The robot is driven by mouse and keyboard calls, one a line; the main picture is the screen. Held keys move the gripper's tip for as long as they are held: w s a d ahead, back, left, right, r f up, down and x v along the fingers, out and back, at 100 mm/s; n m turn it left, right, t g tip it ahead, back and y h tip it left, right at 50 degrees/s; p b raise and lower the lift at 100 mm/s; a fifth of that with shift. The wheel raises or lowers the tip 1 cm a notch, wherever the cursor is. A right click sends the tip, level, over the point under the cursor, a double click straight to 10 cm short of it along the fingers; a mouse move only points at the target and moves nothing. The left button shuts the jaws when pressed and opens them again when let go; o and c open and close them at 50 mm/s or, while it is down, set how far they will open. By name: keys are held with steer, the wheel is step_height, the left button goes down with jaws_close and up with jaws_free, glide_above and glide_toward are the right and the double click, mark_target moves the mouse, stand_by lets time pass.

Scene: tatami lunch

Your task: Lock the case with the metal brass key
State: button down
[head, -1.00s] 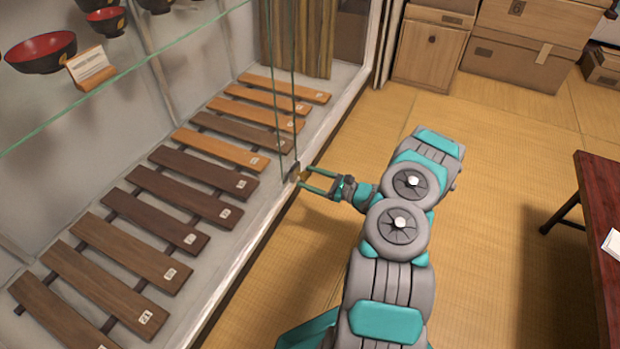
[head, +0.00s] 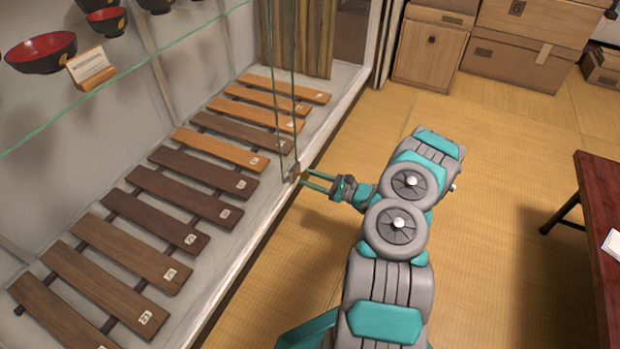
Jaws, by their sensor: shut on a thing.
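The glass display case (head: 222,288) stands on the left, with its pale frame running diagonally across the view. A small metal lock (head: 293,172) sits at the lower edge of the glass panes. My gripper (head: 304,178) is at the lock, its two teal fingers pointing left toward it. A small brass-coloured bit, the key (head: 302,176), shows between the fingertips. My gripper is shut on it. The key is tiny here and partly hidden, so I cannot tell whether it is inside the lock or only against it.
Inside the case are several wooden slats (head: 185,185) and, on a glass shelf, red and black bowls (head: 40,52) with a card (head: 91,66). Wooden boxes (head: 430,52) stand at the back. A dark red table (head: 600,215) is at the right. The tatami floor (head: 510,200) between is clear.

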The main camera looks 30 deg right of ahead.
steer(key=shift+m, duration=0.8)
steer(key=shift+c, duration=2.2)
jaws_free()
steer(key=v, duration=0.7)
steer(key=shift+s+d+p, duration=0.2)
steer(key=shift+s+p, duration=0.15)
steer(key=shift+p, duration=0.05)
